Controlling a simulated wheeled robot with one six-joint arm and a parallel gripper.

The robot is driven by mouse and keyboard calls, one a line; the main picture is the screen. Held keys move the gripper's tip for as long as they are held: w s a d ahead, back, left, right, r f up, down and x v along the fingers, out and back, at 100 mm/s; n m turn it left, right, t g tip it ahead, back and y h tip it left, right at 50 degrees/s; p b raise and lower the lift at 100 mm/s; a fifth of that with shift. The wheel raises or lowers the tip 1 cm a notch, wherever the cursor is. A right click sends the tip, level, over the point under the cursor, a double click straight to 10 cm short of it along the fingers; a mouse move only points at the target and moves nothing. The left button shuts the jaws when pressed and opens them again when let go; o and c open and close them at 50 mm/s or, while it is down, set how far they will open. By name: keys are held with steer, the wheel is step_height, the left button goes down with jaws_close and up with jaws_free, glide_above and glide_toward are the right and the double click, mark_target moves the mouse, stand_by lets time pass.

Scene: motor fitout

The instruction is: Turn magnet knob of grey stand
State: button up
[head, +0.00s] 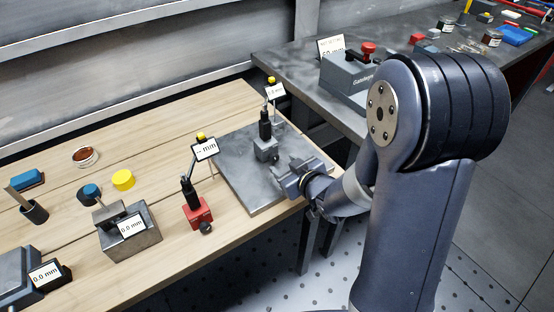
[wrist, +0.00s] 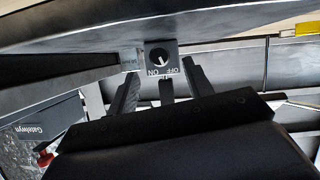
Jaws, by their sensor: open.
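The grey stand (head: 265,149) stands upright on the dark metal plate, with a black post and a tilted "mm" display above it. In the wrist view its block shows a round dark magnet knob (wrist: 160,58) with a white pointer and the upside-down letters OFF and ON below it. The pointer slants downward; I cannot tell exactly which label it meets. My gripper (head: 287,182) is in front of the stand, near its base. In the wrist view my gripper (wrist: 161,70) is open, its fingers on either side of the knob with gaps, not visibly touching it.
The metal plate (head: 240,180) lies on the wooden bench. A red stand (head: 198,210) with its own display stands to the left. A grey block (head: 130,237) with a "0.0 mm" display is further left. A grey Gatelwyn device (head: 350,80) stands on the back bench.

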mark_target(276, 158)
steer(key=shift+x, duration=2.6)
steer(key=shift+c, duration=0.2)
steer(key=c, duration=1)
steer(key=shift+o, duration=0.2)
steer(key=shift+d+r+m+g+y+p, duration=0.15)
steer(key=shift+m+y+p, duration=0.1)
steer(key=shift+m+p, duration=0.3)
steer(key=shift+d+m+g+y+p, duration=0.15)
steer(key=shift+m+y+p, duration=0.15)
steer(key=shift+p, duration=0.3)
steer(key=shift+w+a+m+g+y+p, duration=0.1)
steer(key=shift+m+g+y+p, duration=0.35)
steer(key=shift+m, duration=0.3)
steer(key=o, duration=1)
